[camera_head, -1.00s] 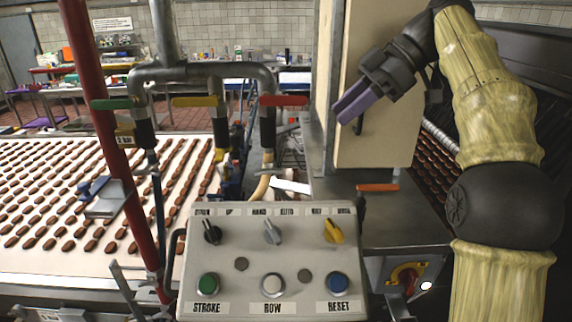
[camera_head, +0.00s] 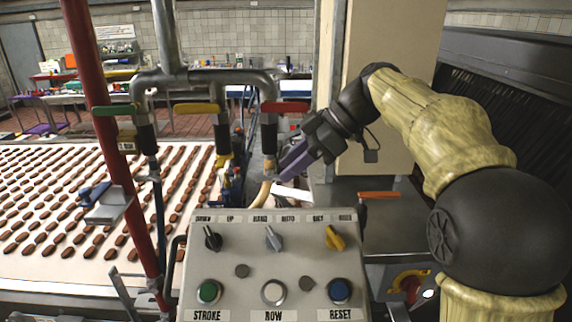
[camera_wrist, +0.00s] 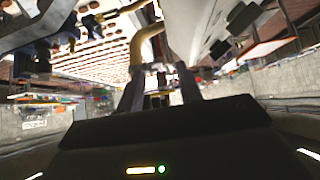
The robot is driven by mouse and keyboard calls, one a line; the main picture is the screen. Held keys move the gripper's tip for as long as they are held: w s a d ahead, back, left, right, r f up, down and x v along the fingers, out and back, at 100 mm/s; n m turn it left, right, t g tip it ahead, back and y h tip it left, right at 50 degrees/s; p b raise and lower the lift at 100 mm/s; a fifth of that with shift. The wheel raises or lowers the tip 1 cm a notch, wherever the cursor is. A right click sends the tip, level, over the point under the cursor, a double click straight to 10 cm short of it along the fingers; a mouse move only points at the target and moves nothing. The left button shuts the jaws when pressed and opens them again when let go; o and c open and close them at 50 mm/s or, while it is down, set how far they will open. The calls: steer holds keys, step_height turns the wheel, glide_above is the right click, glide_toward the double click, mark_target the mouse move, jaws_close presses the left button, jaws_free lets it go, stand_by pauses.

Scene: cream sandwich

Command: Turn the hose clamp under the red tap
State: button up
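The red tap (camera_head: 285,107) is the rightmost of three on the grey pipe, with a black sleeve (camera_head: 268,133) below its handle. A tan hose (camera_head: 263,190) hangs under it. The hose clamp is small and I cannot make it out clearly at the hose's top end. My gripper (camera_head: 282,169) is just right of the hose top, its purple fingers pointing left and down. In the wrist view the fingers (camera_wrist: 160,88) stand apart, with the yellow hose (camera_wrist: 143,48) just beyond them. I cannot tell whether they touch it.
The control panel (camera_head: 275,255) with knobs and buttons stands in front, below my gripper. A cream column (camera_head: 385,60) is behind my arm. The green tap (camera_head: 115,109) and yellow tap (camera_head: 196,108) are to the left.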

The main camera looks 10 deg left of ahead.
steer(key=shift+a+f, duration=0.45)
steer(key=shift+f, duration=0.1)
steer(key=shift+s, duration=0.15)
steer(key=shift+c, duration=1.4)
jaws_close()
steer(key=shift+f+b, duration=0.15)
steer(key=shift+b, duration=0.15)
